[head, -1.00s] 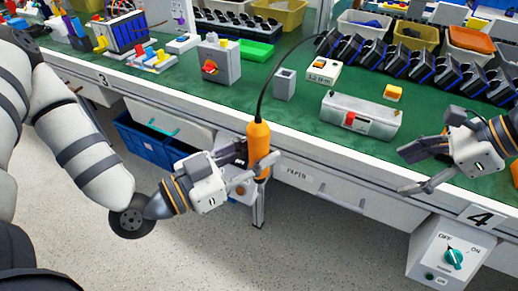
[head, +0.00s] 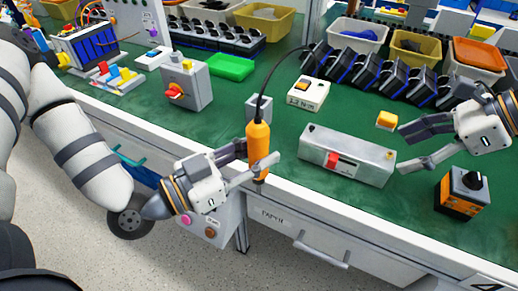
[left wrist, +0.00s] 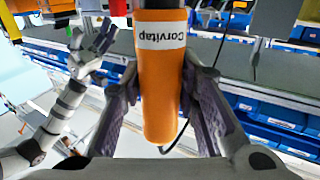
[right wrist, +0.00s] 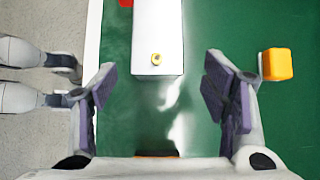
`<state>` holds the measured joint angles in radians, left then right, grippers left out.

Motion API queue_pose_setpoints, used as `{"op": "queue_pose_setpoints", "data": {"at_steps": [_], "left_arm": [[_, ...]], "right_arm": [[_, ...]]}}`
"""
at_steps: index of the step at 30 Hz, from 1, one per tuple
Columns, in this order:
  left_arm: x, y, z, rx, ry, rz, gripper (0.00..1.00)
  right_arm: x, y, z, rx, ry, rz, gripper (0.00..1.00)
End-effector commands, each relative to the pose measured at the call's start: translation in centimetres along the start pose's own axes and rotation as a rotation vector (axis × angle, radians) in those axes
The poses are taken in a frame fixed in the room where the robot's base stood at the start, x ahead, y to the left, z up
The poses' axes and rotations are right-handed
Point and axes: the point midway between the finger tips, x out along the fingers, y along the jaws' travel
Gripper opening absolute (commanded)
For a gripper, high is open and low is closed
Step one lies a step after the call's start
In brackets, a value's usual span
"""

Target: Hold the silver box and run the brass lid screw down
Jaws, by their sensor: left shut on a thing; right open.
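The silver box (head: 370,163) lies on the green bench with a red part on its front face. It also shows in the right wrist view (right wrist: 145,30), where the brass lid screw (right wrist: 156,59) is on its top near the close end. My left gripper (head: 257,163) is shut on an orange corded screwdriver (head: 259,140), upright at the bench's front edge, left of the box. The left wrist view shows its "Corvitap" label (left wrist: 161,40). My right gripper (head: 403,147) is open and empty off the box's right end, its fingers pointing towards the box but not touching it.
An orange-and-black rotary switch (head: 462,193) stands right of the box. A yellow block (head: 387,120) lies behind it. A grey block (head: 259,108) and a white switch box (head: 308,94) stand behind the screwdriver.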

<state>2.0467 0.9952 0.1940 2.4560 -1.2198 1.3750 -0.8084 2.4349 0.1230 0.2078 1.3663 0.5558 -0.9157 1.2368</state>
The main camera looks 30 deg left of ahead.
Motion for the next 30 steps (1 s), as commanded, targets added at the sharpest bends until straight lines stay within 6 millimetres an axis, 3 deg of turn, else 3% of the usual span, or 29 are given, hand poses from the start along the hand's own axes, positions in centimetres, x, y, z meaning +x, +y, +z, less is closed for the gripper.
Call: {"op": "queue_pose_setpoints", "data": {"at_steps": [5,10,22,23,29,30], "left_arm": [[-0.1,0.1,2.4,-0.020,-0.035,0.000,0.00],[-0.2,0.1,2.8,-0.024,-0.041,0.000,0.00],[-0.2,0.1,3.0,-0.025,-0.043,0.000,0.00],[-0.2,0.1,3.0,-0.025,-0.043,0.000,0.00],[-0.2,0.1,3.0,-0.025,-0.043,0.000,0.00],[-0.2,0.1,3.0,-0.025,-0.043,0.000,0.00]], "right_arm": [[3.5,0.1,-0.5,0.006,0.001,0.010,0.68],[5.6,0.1,-0.3,0.002,0.001,0.005,0.68],[6.6,0.0,-0.1,0.001,0.001,0.001,0.68],[6.6,0.0,-0.1,0.001,0.001,0.001,0.66],[6.6,0.0,-0.1,0.001,0.001,0.001,0.21],[6.6,0.0,-0.1,0.001,0.001,0.002,0.21]]}}
